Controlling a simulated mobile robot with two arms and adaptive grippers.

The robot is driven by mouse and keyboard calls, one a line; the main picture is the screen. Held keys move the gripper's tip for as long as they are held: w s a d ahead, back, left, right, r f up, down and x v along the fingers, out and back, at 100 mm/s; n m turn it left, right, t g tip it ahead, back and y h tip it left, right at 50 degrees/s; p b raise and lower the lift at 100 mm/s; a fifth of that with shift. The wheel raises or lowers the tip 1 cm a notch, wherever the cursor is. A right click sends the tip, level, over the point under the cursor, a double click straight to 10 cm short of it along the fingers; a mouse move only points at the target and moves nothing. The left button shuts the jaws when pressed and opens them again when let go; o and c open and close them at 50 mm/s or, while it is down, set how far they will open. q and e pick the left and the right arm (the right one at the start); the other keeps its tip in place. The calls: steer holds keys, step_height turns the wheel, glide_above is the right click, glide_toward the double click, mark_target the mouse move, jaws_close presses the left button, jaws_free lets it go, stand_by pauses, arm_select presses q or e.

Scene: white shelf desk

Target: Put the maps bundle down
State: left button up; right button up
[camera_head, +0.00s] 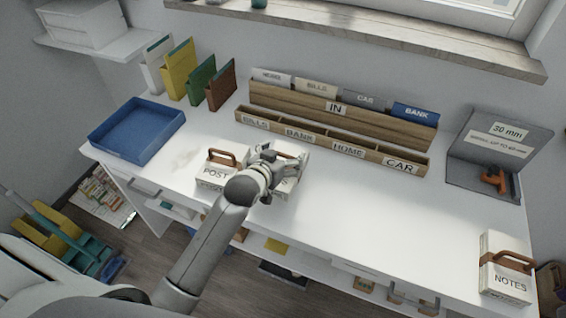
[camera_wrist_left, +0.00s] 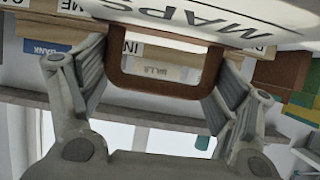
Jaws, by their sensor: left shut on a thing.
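My left gripper (camera_head: 268,173) is over the middle of the desk, shut on the maps bundle (camera_head: 289,182). In the head view the gripper hides much of this white bundle. In the left wrist view the bundle (camera_wrist_left: 185,10) shows a "MAPS" label, upside down there. Its brown handle (camera_wrist_left: 160,88) sits between the two fingers of the left gripper (camera_wrist_left: 160,95). I cannot tell whether the bundle touches the white desk top (camera_head: 375,210). My right gripper is not in view.
The post bundle (camera_head: 218,178) stands close left of the maps bundle. A wooden sorter (camera_head: 335,137) with labelled slots is behind. A blue tray (camera_head: 137,132) is at the left, a grey gauge (camera_head: 497,150) and the notes bundle (camera_head: 506,272) at the right. The right-centre desk is clear.

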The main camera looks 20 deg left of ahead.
arm_select(q)
steer(key=shift+w+f, duration=0.25)
steer(key=shift+w, duration=0.15)
steer(key=shift+f+p, duration=0.3)
steer(key=shift+f, duration=1.25)
steer(key=o, duration=1.5)
steer(key=shift+s+f, duration=0.1)
steer(key=shift+f, duration=0.15)
steer(key=o, duration=0.3)
steer(key=shift+o, duration=0.2)
steer(key=shift+r, duration=0.1)
